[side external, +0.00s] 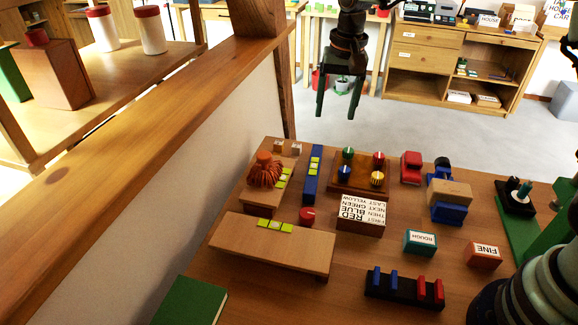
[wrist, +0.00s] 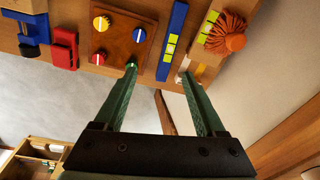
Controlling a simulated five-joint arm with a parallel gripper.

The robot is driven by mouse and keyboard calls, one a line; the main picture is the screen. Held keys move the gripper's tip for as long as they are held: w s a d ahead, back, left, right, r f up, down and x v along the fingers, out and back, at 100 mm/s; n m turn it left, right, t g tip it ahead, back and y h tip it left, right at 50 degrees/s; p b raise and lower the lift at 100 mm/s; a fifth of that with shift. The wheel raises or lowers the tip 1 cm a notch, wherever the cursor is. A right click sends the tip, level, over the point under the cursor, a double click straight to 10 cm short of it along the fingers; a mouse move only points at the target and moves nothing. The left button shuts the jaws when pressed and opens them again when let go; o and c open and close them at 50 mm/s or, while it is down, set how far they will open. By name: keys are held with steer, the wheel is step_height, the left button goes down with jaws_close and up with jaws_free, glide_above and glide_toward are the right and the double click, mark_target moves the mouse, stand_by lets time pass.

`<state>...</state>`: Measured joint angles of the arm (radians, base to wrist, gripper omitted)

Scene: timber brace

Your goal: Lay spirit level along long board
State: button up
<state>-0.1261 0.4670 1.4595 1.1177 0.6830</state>
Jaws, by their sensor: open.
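The spirit level is a blue bar (side external: 313,178) with a yellow-green vial section, lying on the workbench between the knob block and the orange tufted object. It also shows in the wrist view (wrist: 173,38), beyond and between my fingertips. The long board (side external: 262,246) is a pale wooden plank raised on the near part of the bench, with a yellow-green marked strip on its far edge; I cannot see it in the wrist view. My gripper (side external: 337,103) is open and empty, well above the far edge of the bench; its green fingers also show in the wrist view (wrist: 157,73).
A knob block (side external: 362,178) stands right of the level, and the orange tufted object (side external: 265,170) stands left. A red round knob (side external: 306,216) is beside the long board. A wooden beam (side external: 130,150) runs along the left.

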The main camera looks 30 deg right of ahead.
step_height(320, 180, down, 5)
steer(key=w+a+m+g, duration=0.1)
steer(key=w+a, duration=0.1)
steer(key=w, duration=0.1)
glide_above(314, 166)
steer(key=shift+m, duration=0.3)
steer(key=f, duration=0.8)
steer(key=shift+s+f, duration=0.1)
steer(key=shift+s, duration=0.2)
steer(key=shift+w+f, duration=0.15)
steer(key=shift+f, duration=1.2)
steer(key=shift+w+f, duration=0.1)
steer(key=shift+f, duration=1.2)
jaws_close()
